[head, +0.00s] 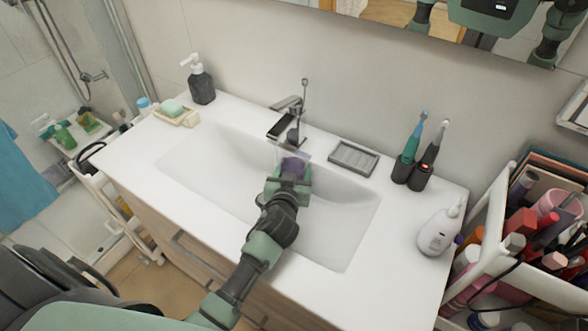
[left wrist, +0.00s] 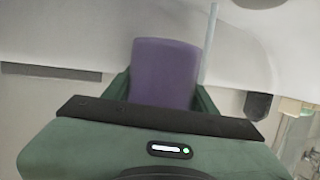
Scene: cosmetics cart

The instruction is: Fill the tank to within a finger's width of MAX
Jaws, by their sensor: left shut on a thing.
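The tank (head: 293,166) looks like a purple, cup-like vessel over the white sink basin (head: 345,220), just in front of and below the faucet (head: 292,104). My left gripper (head: 289,184) is shut on the tank. In the left wrist view the purple tank (left wrist: 165,72) sits between the green fingers (left wrist: 163,95). A thin pale bluish column (left wrist: 209,45), perhaps running water, shows beside it there. The MAX mark and the water level cannot be made out. My right gripper is not in view.
A soap dish (head: 353,158) and a toothbrush holder (head: 412,174) stand right of the faucet. A white device or bottle (head: 440,230) is at the counter's right. A dark pump bottle (head: 201,82) is at the left. A crowded cosmetics cart (head: 497,225) stands at the right.

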